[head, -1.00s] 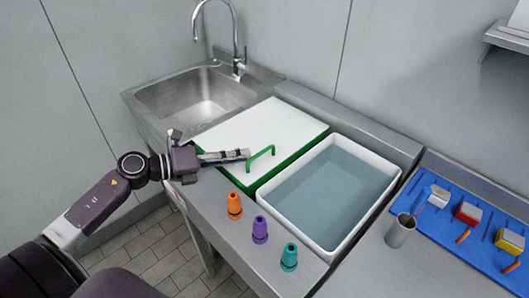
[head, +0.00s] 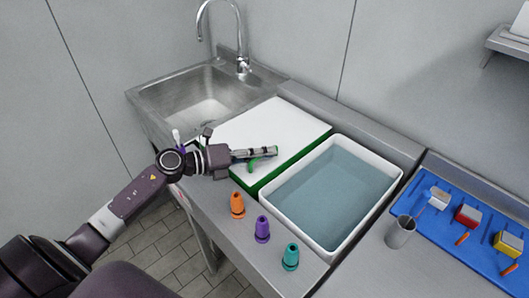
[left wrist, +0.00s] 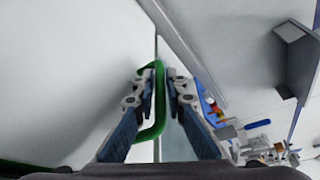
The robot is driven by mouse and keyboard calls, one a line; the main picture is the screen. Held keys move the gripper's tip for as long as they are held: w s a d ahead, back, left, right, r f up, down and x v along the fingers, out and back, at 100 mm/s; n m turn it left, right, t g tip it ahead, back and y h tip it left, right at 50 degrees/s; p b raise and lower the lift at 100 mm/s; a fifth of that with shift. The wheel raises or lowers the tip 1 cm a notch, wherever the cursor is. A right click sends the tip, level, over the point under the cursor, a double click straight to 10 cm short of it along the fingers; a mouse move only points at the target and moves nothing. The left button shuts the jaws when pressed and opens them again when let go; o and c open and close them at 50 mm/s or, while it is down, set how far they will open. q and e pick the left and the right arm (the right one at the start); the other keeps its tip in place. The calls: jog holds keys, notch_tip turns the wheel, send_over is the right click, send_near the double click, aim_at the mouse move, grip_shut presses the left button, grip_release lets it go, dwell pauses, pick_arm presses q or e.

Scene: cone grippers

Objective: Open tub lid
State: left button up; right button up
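The white lid (head: 290,125) with a green rim lies flat over the counter, between the sink and an open water-filled basin. Its green handle (head: 258,165) stands on top and is partly hidden by my left gripper (head: 274,152). In the left wrist view, the green handle (left wrist: 160,100) runs between the two fingers of the left gripper (left wrist: 160,82). The fingers are apart, with a gap visible beside the handle's bar. The lid's white top (left wrist: 60,80) fills the left of that view. My right gripper is not in view.
The white basin (head: 391,172) of water stands right of the lid. Orange (head: 237,205), purple (head: 262,229) and teal (head: 290,257) cones stand along the front edge. A metal cup (head: 400,232) and a blue mat (head: 470,248) with blocks are at right. The sink (head: 150,99) is at back left.

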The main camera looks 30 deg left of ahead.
pick_arm(q)
grip_shut()
